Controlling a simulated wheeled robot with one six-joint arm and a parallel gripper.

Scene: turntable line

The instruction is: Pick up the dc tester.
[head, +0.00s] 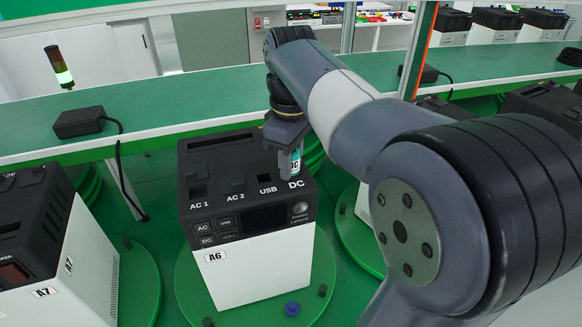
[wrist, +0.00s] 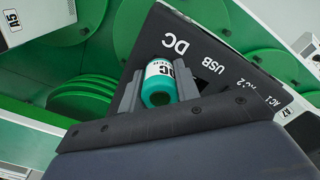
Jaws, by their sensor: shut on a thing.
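The dc tester (wrist: 160,88) is a small teal cylinder with a white band lettered DC. It is between the two fingers of my gripper (wrist: 158,90), which is shut on it. In the head view the tester (head: 295,162) is upright at the DC corner of the black top of unit A6 (head: 262,262), with my gripper (head: 289,150) around it. Its lower end is hidden by the fingers, so I cannot tell whether it is in the DC socket or just above it.
Unit A6 stands on a green turntable (head: 185,290) with small dark pegs and a blue knob (head: 292,309). Unit A7 (head: 75,260) stands at the left. A green bench (head: 190,110) behind carries a black power adapter (head: 80,122) with a hanging cable.

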